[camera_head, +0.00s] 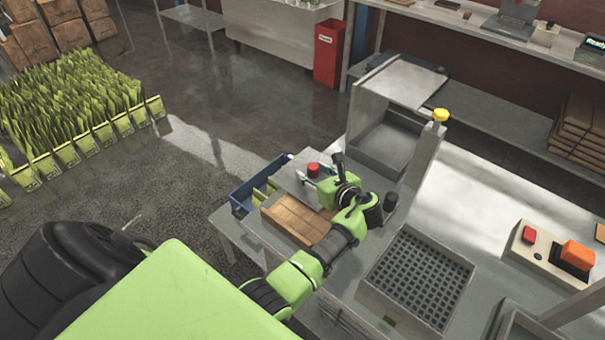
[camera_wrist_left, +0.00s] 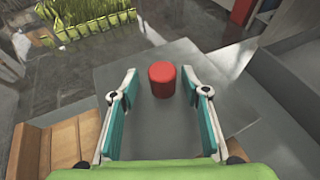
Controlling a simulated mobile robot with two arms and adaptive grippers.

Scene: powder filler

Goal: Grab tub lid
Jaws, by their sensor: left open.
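A red cylindrical knob (camera_head: 313,170) stands upright on a flat grey plate (camera_head: 288,178), which looks like the tub lid. In the left wrist view the red knob (camera_wrist_left: 162,79) is just ahead of and between the fingertips, with the grey plate (camera_wrist_left: 150,125) spreading under it. My left gripper (camera_head: 323,170) is open, one finger to each side of the knob. It also shows in the left wrist view (camera_wrist_left: 159,76), with teal pads apart and nothing between them touching the knob visibly. The tub under the plate is mostly hidden. My right gripper is not in view.
A wooden-looking box (camera_head: 298,222) and a blue bin (camera_head: 243,196) with green packs sit beside the plate. A post with a yellow cap (camera_head: 440,115) and a perforated grey tray (camera_head: 418,278) stand to the right. A switch box (camera_head: 540,255) lies farther right.

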